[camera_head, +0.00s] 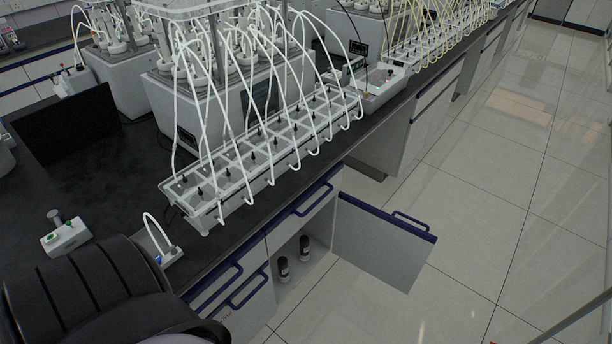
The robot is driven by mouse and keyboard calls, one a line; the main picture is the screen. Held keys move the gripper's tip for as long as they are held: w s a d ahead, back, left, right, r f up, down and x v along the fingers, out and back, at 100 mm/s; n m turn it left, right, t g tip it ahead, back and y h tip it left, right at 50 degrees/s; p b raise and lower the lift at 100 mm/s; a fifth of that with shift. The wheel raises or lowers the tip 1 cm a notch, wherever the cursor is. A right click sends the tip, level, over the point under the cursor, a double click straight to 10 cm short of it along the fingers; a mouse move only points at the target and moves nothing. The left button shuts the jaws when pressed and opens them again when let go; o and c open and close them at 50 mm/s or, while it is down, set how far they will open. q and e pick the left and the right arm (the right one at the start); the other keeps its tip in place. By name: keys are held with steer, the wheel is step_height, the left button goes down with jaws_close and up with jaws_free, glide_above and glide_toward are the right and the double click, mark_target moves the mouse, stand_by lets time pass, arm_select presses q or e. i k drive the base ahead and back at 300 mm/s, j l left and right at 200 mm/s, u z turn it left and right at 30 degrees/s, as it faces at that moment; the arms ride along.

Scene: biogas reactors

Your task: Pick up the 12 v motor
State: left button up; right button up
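Two small dark cylinders with pale bands stand upright inside an open cabinet below the bench, the nearer cylinder (283,269) to the left and the farther cylinder (305,248) to the right. They stand apart from each other. They are too small for me to tell whether either is the 12 V motor, and I see nothing else that is clearly that motor. A black ribbed part of my own arm fills the lower left corner and covers some of the bench. Neither gripper's fingers show.
The cabinet door (385,240) stands open, out over the tiled floor (490,170). The black bench (75,185) carries a long white rack with tubes (265,150), reactors (215,95), a small green-buttoned device (66,237) and a tubed device (160,245). The right-hand floor is clear.

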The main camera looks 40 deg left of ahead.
mark_target(284, 277)
steer(key=i+l+u, duration=0.15)
steer(key=i, duration=0.35)
steer(key=i+u, duration=0.15)
steer(key=i, duration=0.35)
steer(key=i+l+u, duration=0.15)
steer(key=i, duration=0.3)
steer(key=l, duration=0.1)
